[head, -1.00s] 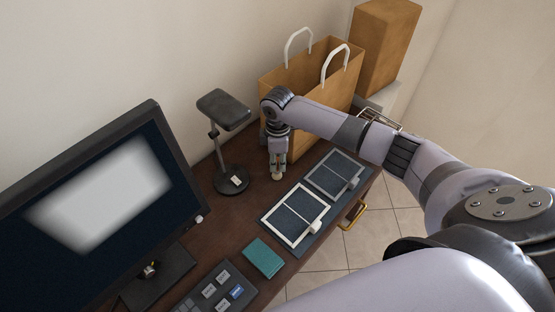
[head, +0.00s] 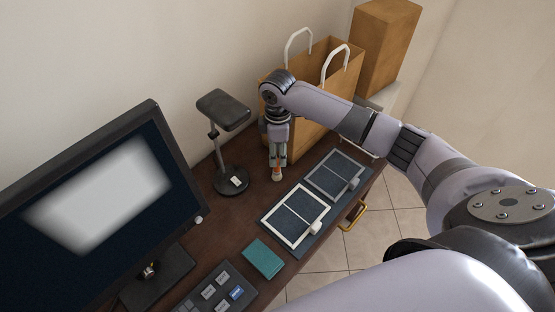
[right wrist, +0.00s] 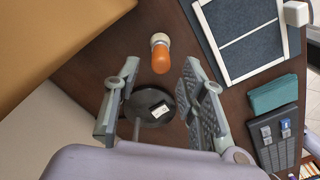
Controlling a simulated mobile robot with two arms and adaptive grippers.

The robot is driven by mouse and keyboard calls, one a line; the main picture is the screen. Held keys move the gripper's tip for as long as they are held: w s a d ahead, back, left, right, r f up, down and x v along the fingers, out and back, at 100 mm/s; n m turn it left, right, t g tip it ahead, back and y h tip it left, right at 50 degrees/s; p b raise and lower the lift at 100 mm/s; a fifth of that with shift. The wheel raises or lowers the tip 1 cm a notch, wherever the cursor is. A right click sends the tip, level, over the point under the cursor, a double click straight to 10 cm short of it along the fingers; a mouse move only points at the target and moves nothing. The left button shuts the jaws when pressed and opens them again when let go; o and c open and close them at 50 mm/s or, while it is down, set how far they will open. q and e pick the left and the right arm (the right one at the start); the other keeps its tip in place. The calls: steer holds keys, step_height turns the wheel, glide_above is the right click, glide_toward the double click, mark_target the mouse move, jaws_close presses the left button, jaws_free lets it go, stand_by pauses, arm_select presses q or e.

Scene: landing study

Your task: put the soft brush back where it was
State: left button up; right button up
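The soft brush (head: 277,172) has an orange handle and a pale lower end. It stands upright on the dark wooden desk, beside the black round base of the stand. My right gripper (head: 278,158) is above it, pointing down. In the right wrist view my right gripper (right wrist: 162,72) has its two fingers spread apart. The brush (right wrist: 161,57) shows in the gap near the fingertips, with neither finger touching it. My left gripper is not in view.
A stand with a grey padded top (head: 223,108) is close left of the gripper. A paper bag (head: 312,70) stands behind it. Two framed panels (head: 297,213) (head: 334,174) lie in front. A teal block (head: 263,258), a keypad (head: 222,291) and a monitor (head: 100,200) are nearer.

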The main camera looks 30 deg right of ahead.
step_height(320, 180, up, 8)
steer(key=shift+f, duration=0.2)
steer(key=shift+f, duration=0.1)
stand_by(0.4)
